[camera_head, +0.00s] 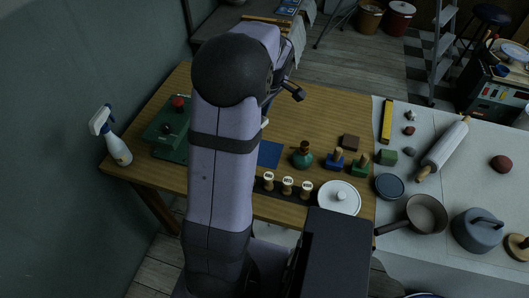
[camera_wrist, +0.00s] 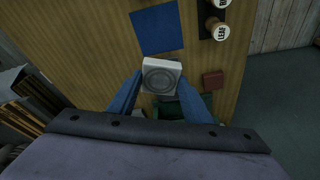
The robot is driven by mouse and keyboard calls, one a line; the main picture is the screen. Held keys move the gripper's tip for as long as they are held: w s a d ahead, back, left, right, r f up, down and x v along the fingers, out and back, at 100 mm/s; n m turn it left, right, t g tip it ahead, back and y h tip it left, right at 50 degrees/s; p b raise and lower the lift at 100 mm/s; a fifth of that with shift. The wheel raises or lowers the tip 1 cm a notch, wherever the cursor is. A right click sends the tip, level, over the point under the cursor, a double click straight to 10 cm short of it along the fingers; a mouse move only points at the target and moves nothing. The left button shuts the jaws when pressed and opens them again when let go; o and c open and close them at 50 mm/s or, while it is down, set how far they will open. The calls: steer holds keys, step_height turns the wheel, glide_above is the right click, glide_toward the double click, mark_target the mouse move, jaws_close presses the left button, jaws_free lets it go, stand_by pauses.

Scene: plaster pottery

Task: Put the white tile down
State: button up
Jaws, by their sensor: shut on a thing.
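The white tile (camera_wrist: 161,75) is a small square block with a round ring pattern on its face, seen in the wrist view. My gripper (camera_wrist: 160,84) is shut on it, with a blue finger at each side. The tile appears held over the wooden table, close to a blue square (camera_wrist: 157,29); its height above the table is hard to judge. In the head view the blue square (camera_head: 270,154) lies on the table beside my arm, which hides most of the gripper and tile.
Stamps (camera_head: 287,186) stand in a dark rack in front of the blue square. A green press (camera_head: 172,132) and a spray bottle (camera_head: 115,145) are at left.

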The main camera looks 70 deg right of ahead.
mark_target(264, 152)
steer(key=shift+s+f+m+g+h, duration=0.35)
steer(key=shift+f+m, duration=0.3)
steer(key=shift+m, duration=0.85)
steer(key=shift+s+f+m+g+h, duration=0.25)
steer(key=shift+s+f+m, duration=0.3)
steer(key=shift+m, duration=0.95)
steer(key=shift+s+f+m+g+h, duration=0.25)
steer(key=shift+f+m, duration=0.5)
steer(key=shift+m, duration=0.75)
steer(key=shift+f, duration=0.1)
steer(key=shift+f+p, duration=0.3)
steer(key=shift+f, duration=4.6)
steer(key=shift+f, duration=0.1)
steer(key=shift+f, duration=0.15)
steer(key=o, duration=1.2)
